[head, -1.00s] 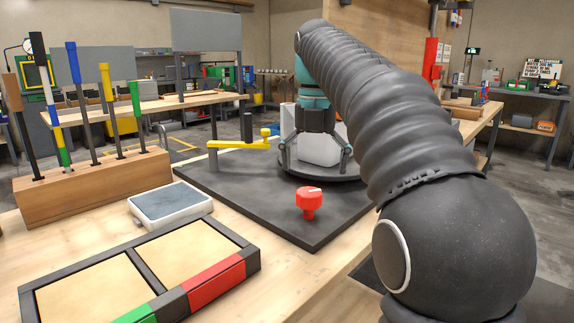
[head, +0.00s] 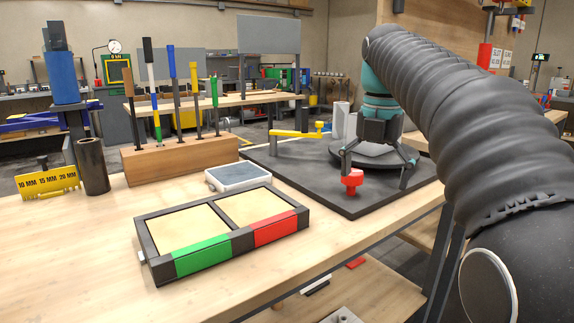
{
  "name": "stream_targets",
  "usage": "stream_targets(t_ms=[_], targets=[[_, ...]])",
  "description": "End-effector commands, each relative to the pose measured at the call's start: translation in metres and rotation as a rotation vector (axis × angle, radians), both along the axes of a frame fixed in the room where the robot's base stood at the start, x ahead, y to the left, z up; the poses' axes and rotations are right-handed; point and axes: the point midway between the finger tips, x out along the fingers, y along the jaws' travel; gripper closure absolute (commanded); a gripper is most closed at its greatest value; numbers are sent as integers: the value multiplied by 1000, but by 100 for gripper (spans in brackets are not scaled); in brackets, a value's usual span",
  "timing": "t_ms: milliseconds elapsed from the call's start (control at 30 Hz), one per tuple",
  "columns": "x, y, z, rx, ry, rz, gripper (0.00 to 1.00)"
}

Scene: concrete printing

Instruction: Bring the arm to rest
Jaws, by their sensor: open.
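My arm reaches in from the right in the head view, in a dark ribbed sleeve. My gripper (head: 377,172) hangs downward at its far end, over the dark plate (head: 312,185). Its fingers are spread apart, with nothing seen between them. The red knob (head: 352,180) stands on the plate just in front of the fingers; whether they touch cannot be told. A round grey disc (head: 350,156) lies behind the fingers. A pale block (head: 343,121) stands behind the gripper, partly hidden by it.
A two-part tray (head: 152,239) with green and red front panels lies on the bench. A small scale (head: 237,176), a wooden rack (head: 180,155) of coloured-handled tools, a yellow lever (head: 296,133), a dark cylinder (head: 92,167) and a yellow gauge (head: 47,183) stand nearby.

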Motion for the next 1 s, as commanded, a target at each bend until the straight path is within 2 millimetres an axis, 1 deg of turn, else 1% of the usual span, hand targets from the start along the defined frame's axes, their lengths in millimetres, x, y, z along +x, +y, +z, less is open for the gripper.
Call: stream_targets(t_ms=[267, 367, 467, 767, 1000], targets=[[-21, 1, -10, 14, -46, -255, 0], [-33, 1, -16, 26, -70, -389, 0], [-48, 2, -26, 48, -101, -569, 0], [-103, 2, -71, 169, -189, -1193, 0], [-147, 2, -118, 319, -228, -1687, 0]])
